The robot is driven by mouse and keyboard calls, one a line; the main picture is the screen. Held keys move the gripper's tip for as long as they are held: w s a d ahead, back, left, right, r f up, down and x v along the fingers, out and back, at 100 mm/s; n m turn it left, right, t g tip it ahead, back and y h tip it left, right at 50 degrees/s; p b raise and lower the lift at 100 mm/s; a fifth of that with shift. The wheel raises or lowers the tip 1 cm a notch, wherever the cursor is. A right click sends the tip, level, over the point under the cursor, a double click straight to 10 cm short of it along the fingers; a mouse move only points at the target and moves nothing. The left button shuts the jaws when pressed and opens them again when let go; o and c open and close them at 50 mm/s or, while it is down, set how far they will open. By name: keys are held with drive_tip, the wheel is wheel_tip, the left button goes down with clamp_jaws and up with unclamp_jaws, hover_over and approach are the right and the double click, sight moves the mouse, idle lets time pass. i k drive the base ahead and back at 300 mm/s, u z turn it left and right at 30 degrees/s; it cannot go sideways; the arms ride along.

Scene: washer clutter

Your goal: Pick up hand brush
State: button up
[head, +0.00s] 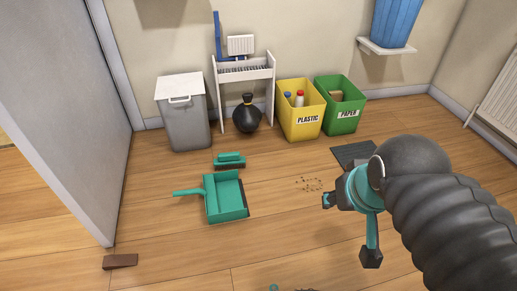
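The hand brush (229,158) is teal with dark bristles. It lies on the wooden floor, left of the picture's middle, just behind the teal dustpan (224,198). The dustpan's handle points left. My gripper (348,229) is over the floor on the right, well apart from the brush and nearer to the camera. Its two dark-tipped fingers are spread, one toward the left and one downward, with nothing visible between them. The brush is in plain view and nothing covers it.
Crumbs (309,184) lie on the floor between brush and gripper. Along the wall stand a grey bin (183,115), a white rack (245,74) with a black bag (246,116), a yellow bin (300,123) and a green bin (342,115). A brown wedge (120,261) lies by the door.

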sight(230, 158)
drive_tip(key=z, duration=0.05)
drive_tip(key=i, duration=0.75)
drive_tip(key=u, duration=0.75)
drive_tip(key=i, duration=0.55)
drive_tip(key=u, duration=0.45)
